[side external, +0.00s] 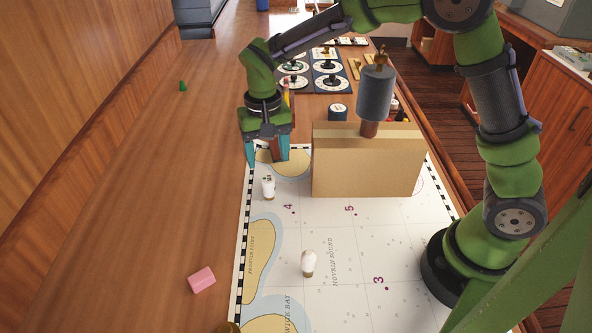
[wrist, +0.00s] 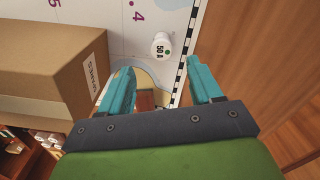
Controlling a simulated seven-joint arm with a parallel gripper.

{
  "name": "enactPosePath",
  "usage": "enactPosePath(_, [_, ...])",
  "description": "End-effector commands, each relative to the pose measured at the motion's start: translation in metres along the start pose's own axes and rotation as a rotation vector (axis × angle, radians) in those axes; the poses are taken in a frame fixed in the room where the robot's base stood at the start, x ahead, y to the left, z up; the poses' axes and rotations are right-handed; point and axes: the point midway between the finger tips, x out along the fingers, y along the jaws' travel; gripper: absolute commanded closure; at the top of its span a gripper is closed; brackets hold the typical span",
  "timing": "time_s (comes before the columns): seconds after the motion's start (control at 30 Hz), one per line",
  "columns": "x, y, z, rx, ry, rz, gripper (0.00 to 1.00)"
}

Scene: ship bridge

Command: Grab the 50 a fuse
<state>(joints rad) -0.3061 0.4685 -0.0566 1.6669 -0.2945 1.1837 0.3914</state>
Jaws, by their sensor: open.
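The 50 A fuse (side external: 268,187) is a small white cylinder with dark print, standing on the chart near the purple 4. In the wrist view the fuse (wrist: 161,46) shows its "50 A" label and a green dot, beyond the fingertips. My gripper (side external: 266,158) has teal fingers, spread apart and empty, above the chart's far left corner and behind the fuse in the side view. In the wrist view the gripper (wrist: 158,76) is open, with the fuse ahead of the gap and not between the fingers. Another white fuse-like cylinder (side external: 309,262) stands nearer the camera, its label unreadable.
A cardboard box (side external: 366,170) stands right of my gripper; it also fills the left of the wrist view (wrist: 50,75). A grey cylinder (side external: 375,94) rises above it. A pink block (side external: 202,280) lies on the wood at left. The chart around the fuse is clear.

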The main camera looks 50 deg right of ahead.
Motion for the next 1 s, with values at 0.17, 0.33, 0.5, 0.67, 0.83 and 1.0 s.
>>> enactPosePath(0.17, [0.035,0.000,0.000,-0.001,-0.002,0.002,0.36])
enactPosePath(0.33, [0.049,0.000,0.000,-0.001,0.000,0.000,0.36])
enactPosePath(0.5, [0.066,-0.001,-0.001,-0.001,-0.003,0.001,0.36])
enactPosePath(0.67, [0.090,-0.003,-0.003,-0.001,-0.003,0.002,0.36])
enactPosePath(0.83, [0.102,-0.003,-0.003,-0.001,0.000,-0.001,0.36])
enactPosePath(1.0, [0.102,-0.003,-0.004,-0.001,0.001,-0.002,0.36])
